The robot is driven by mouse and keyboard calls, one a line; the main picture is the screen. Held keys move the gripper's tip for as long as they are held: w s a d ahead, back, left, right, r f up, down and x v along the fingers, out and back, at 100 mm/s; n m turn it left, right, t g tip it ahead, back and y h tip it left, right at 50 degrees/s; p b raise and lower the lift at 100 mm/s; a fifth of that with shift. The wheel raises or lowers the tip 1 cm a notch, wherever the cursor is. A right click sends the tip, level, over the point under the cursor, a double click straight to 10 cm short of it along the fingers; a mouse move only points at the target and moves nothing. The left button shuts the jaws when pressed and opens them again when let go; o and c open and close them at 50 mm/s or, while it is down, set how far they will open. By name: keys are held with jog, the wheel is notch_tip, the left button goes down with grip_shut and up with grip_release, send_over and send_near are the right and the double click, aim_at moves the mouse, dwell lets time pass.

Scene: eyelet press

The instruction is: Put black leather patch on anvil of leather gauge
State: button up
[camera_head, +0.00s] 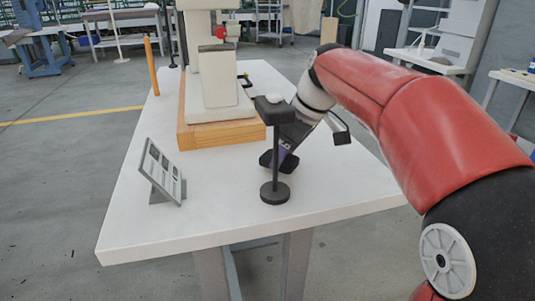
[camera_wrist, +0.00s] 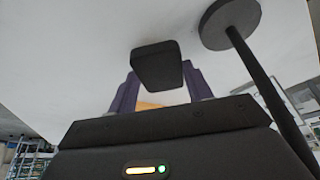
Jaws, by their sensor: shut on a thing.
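A black leather patch (camera_wrist: 157,65) shows as a thick dark block between the two purple fingers of my gripper (camera_wrist: 160,88) in the wrist view. My gripper (camera_head: 280,157) is shut on it, tilted downward, low over the white table in the head view. There the patch (camera_head: 265,160) is partly hidden by the fingers and the stand. A black stand with a round base, thin post and block top, seemingly the leather gauge (camera_head: 274,192), stands upright just in front of my gripper. Its round base (camera_wrist: 230,22) also shows in the wrist view. I cannot make out its anvil clearly.
A cream press (camera_head: 219,85) on a wooden base (camera_head: 205,136) stands at the table's back left. A grey sign (camera_head: 160,173) stands at front left, and an orange post (camera_head: 151,66) behind. The white table (camera_head: 215,205) is clear in front and at right.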

jog(key=shift+s+d+f, duration=0.1)
jog(key=shift+d+f, duration=0.1)
jog(key=shift+f, duration=0.55)
jog(key=shift+d+r, duration=0.1)
jog(key=o, duration=1)
jog(key=shift+c, duration=0.2)
